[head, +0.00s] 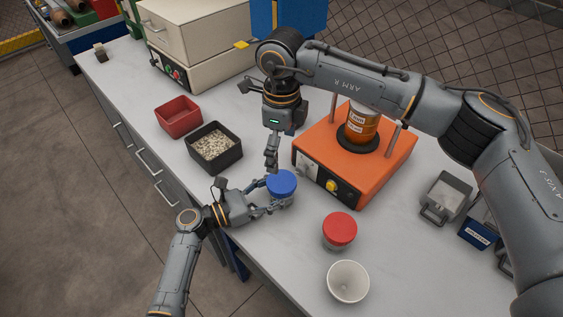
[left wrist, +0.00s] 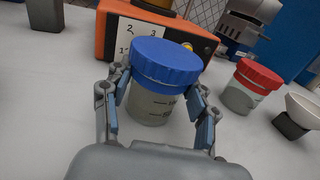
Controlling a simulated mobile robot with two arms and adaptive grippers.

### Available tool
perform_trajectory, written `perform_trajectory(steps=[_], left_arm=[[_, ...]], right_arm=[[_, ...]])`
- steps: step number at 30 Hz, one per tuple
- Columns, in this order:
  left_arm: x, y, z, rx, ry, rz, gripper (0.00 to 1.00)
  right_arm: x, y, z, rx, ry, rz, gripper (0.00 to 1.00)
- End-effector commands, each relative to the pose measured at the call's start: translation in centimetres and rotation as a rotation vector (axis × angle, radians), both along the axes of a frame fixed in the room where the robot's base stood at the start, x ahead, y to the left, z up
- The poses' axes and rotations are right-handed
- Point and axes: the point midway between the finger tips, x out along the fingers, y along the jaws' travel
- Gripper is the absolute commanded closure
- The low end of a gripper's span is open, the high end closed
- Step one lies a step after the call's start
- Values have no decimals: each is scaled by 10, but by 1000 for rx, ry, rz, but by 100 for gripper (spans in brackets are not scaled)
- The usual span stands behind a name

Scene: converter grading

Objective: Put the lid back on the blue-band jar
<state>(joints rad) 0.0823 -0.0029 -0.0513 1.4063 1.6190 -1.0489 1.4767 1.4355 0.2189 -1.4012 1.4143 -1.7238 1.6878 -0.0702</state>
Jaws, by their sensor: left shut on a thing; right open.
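The jar (head: 283,200) stands on the grey-white bench with a blue lid (head: 281,183) on its mouth. In the left wrist view the jar body (left wrist: 150,105) is clear with dark marks, and the ribbed blue lid (left wrist: 166,62) covers its top; I cannot tell whether it is fully screwed down. My left gripper (head: 270,207) is shut on the jar body, one finger on each side, below the lid. My right gripper (head: 271,163) is open and empty, pointing down just above and behind the lid. A separate blue band is not visible.
A red-lidded jar (head: 340,230) and a white cup (head: 348,282) stand to the right. An orange machine (head: 372,179) carrying an amber jar (head: 358,127) is behind. A black box of pale pellets (head: 215,147) and a red box (head: 179,117) are to the left.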

Motion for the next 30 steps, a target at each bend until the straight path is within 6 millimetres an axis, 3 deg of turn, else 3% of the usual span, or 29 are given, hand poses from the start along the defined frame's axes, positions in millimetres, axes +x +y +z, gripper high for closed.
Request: perform_trajectory(steps=[4, 14, 15, 18, 30], left_arm=[[0, 0, 0, -1, 0, 0, 100], [0, 0, 0, 0, 0, 0, 100], [0, 0, 0, 0, 0, 0, 36], [0, 0, 0, 0, 0, 0, 16], [-1, 4, 0, 1, 0, 1, 15]], right_arm=[[0, 0, 15, 0, 0, 0, 4], [0, 0, 18, 0, 1, 0, 4], [0, 0, 18, 0, 1, 0, 4], [0, 0, 18, 0, 1, 0, 4], [0, 0, 18, 0, 1, 0, 4]])
